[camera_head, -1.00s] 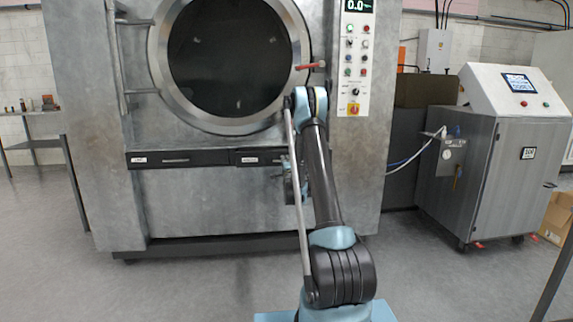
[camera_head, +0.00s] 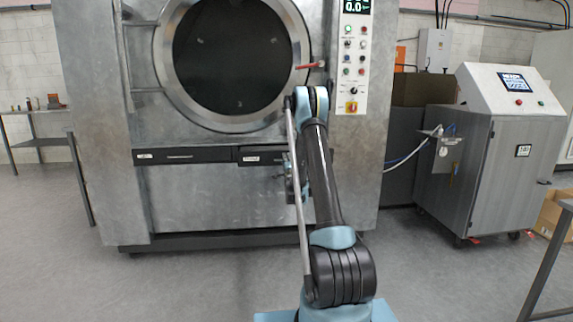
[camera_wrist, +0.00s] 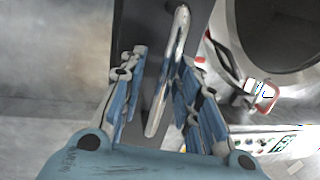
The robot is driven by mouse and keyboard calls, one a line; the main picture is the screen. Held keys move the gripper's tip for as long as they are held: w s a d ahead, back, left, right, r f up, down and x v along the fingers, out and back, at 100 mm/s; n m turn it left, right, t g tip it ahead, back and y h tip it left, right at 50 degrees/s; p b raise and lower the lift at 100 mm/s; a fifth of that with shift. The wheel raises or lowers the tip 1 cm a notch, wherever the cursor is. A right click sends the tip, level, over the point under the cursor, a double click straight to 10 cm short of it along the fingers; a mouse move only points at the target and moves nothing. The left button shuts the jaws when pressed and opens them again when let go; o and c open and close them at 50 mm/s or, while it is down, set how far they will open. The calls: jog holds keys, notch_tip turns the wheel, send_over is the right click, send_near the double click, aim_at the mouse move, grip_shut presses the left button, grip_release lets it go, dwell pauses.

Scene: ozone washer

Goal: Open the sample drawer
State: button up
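Two dark drawer fronts sit side by side under the washer's round door in the head view: a left one (camera_head: 205,156) and a right one (camera_head: 264,156). Each has a small white label that I cannot read, so I cannot tell by label which is the sample drawer. My arm hides part of the right one. In the wrist view, a silver bar handle (camera_wrist: 169,75) on a dark front (camera_wrist: 154,40) runs between the two blue-padded fingers of my gripper (camera_wrist: 163,95). The fingers are open, one on each side of the handle, with gaps visible.
The washer's round door (camera_head: 236,60) has a red handle (camera_head: 310,65) above my arm. The control panel (camera_head: 353,55) is to its right. A grey console cabinet (camera_head: 490,160) stands further right and a table (camera_head: 45,142) at far left. The floor before the washer is clear.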

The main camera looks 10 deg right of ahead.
jog(key=s+f, duration=0.1)
jog(key=s, duration=0.6)
jog(key=shift+s+f, duration=0.15)
jog(key=shift+f, duration=0.15)
jog(key=shift+r, duration=0.1)
jog(key=s+r+n+g, duration=0.4)
jog(key=s, duration=0.7)
jog(key=s+r+n+g, duration=0.4)
jog(key=s+n+g, duration=0.1)
jog(key=s, duration=0.6)
jog(key=s+f+n+g, duration=0.3)
jog(key=s, duration=1.1)
jog(key=s+f+n+g, duration=0.3)
jog(key=s+f, duration=0.1)
jog(key=s, duration=1)
jog(key=s+f+n+g, duration=0.3)
jog(key=s, duration=1.2)
jog(key=shift+f, duration=0.3)
